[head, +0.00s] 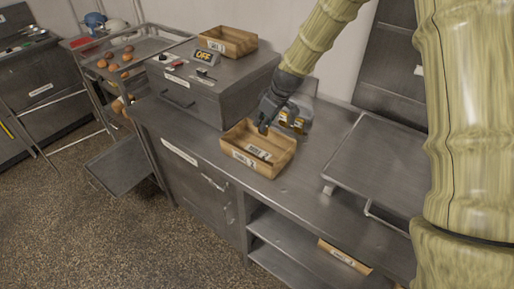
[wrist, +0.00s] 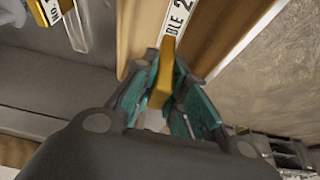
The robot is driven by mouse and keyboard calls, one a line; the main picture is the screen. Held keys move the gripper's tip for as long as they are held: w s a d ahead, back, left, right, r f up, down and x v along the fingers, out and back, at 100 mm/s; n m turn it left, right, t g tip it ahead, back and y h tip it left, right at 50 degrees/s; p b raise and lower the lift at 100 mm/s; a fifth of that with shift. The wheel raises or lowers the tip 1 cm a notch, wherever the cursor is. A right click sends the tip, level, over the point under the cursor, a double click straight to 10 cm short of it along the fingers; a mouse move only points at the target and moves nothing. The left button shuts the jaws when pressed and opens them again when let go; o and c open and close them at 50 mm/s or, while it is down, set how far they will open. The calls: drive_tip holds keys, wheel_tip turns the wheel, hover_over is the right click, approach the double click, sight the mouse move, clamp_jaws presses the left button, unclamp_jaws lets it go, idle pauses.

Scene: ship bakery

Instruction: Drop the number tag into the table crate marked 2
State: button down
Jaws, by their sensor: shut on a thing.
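In the wrist view my gripper (wrist: 172,75) is shut on a small yellow piece, the number tag (wrist: 161,84), seen edge-on between the teal finger pads. Its number cannot be read. The crate's wooden wall (wrist: 235,40) with a white label ending in "BLE 2" (wrist: 180,15) lies beyond the fingertips.
A clear holder with yellow-and-white tags (head: 292,121) stands just behind the crate. A third crate (head: 344,256) is on the lower shelf. A raised steel plate (head: 385,165) stands right.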

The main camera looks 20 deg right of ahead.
sight(262, 134)
drive_tip(key=shift+s+f, duration=0.2)
drive_tip(key=shift+f, duration=0.15)
drive_tip(key=x, duration=0.1)
drive_tip(key=b+x, duration=0.2)
drive_tip(key=x, duration=0.1)
drive_tip(key=shift+d, duration=0.4)
drive_tip(key=shift+d+f, duration=0.1)
drive_tip(key=shift+f, duration=0.2)
drive_tip(key=shift+s+b, duration=0.35)
drive_tip(key=shift+s, duration=0.05)
drive_tip(key=shift+w+f, duration=0.25)
drive_tip(key=c, duration=1.4)
unclamp_jaws()
drive_tip(key=shift+s+r, duration=0.15)
drive_tip(key=shift+o, duration=0.2)
